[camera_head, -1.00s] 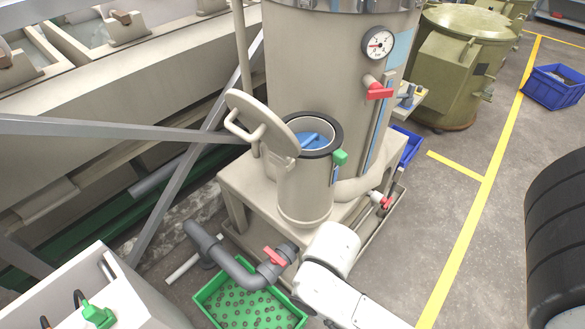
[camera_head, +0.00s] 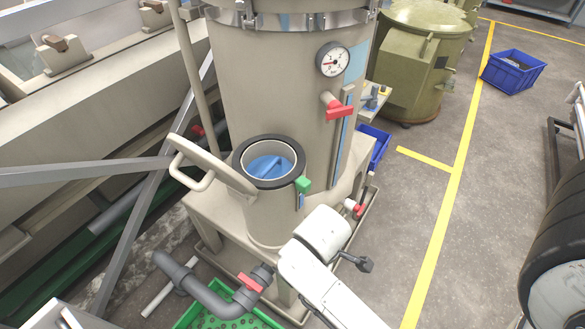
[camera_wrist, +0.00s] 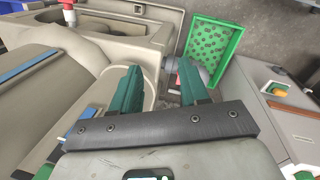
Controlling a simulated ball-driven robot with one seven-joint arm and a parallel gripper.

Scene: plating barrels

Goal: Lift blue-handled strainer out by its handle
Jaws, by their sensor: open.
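The blue-handled strainer (camera_head: 268,168) sits inside the small beige pot. Only its blue top and handle show, below the black rim. The pot (camera_head: 270,215) stands in front of the tall beige tank, and its lid (camera_head: 213,164) is swung open to the left. In the head view my white arm is at the lower middle, to the right of and below the pot; the gripper's fingers are not clear there. In the wrist view my gripper (camera_wrist: 160,86) has two green fingers apart with nothing between them. The strainer is not seen in the wrist view.
A red-handled valve (camera_head: 338,110) and a gauge (camera_head: 333,62) are on the tall tank (camera_head: 270,80). A green latch (camera_head: 302,184) is on the pot's right side. A grey pipe (camera_head: 205,287) and a green crate (camera_wrist: 213,52) are low in front. Open floor lies to the right.

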